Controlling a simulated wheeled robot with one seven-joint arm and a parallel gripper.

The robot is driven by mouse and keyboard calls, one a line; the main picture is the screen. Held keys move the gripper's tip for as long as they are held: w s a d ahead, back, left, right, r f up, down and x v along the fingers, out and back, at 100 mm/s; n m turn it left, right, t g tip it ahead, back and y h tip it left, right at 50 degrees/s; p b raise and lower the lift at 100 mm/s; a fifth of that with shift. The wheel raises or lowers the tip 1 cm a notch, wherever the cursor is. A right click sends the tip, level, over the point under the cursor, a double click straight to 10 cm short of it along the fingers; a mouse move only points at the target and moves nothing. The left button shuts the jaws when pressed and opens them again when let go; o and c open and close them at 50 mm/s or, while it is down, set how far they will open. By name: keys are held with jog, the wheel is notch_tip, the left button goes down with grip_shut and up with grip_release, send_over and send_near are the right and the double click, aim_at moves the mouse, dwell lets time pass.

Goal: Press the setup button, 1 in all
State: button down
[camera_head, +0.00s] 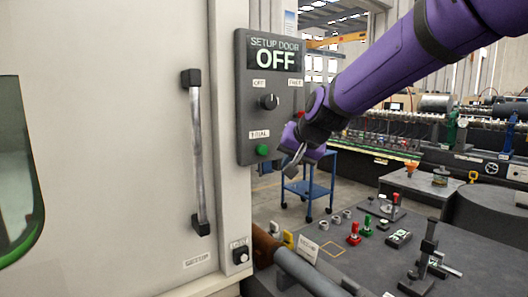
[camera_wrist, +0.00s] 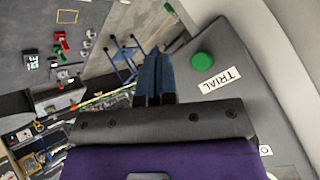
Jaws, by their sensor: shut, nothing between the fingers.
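A dark control panel (camera_head: 240,120) with a display reading "SETUP DOOR OFF" is mounted on the machine's frame. It carries a black knob (camera_head: 269,102) and a green button (camera_head: 262,150) under a label that looks like "TRIAL". In the wrist view the green button (camera_wrist: 203,61) sits right of my fingers, beside the clear "TRIAL" label (camera_wrist: 219,80). My gripper (camera_head: 291,168) is shut and empty, right of the green button and slightly lower, apart from it in the picture. The fingers also show in the wrist view (camera_wrist: 155,72). No button on the panel is legibly marked "setup".
A pale machine door (camera_head: 110,120) with a vertical handle (camera_head: 197,150) fills the left. A small switch box (camera_head: 240,256) is low on the frame. A grey table (camera_head: 400,265) with several small parts stands below right, and a blue cart (camera_head: 308,187) behind.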

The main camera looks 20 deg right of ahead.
jog(key=w+a, duration=0.2)
jog(key=w, duration=0.4)
jog(key=shift+w+a, duration=0.15)
jog(key=shift+w, duration=0.25)
jog(key=shift+w, duration=0.1)
dwell(1.7)
jog(key=shift+w+a, duration=0.1)
jog(key=shift+w, duration=0.2)
jog(key=shift+w+a, duration=0.2)
jog(key=shift+w, duration=0.4)
dwell(1.0)
jog(key=shift+s, duration=0.1)
jog(key=shift+s+d, duration=0.35)
jog(key=shift+s, duration=0.55)
jog(key=s, duration=0.1)
jog(key=s+d, duration=0.1)
jog(key=s, duration=0.2)
jog(key=shift+s+d, duration=0.25)
jog(key=shift+s, duration=0.15)
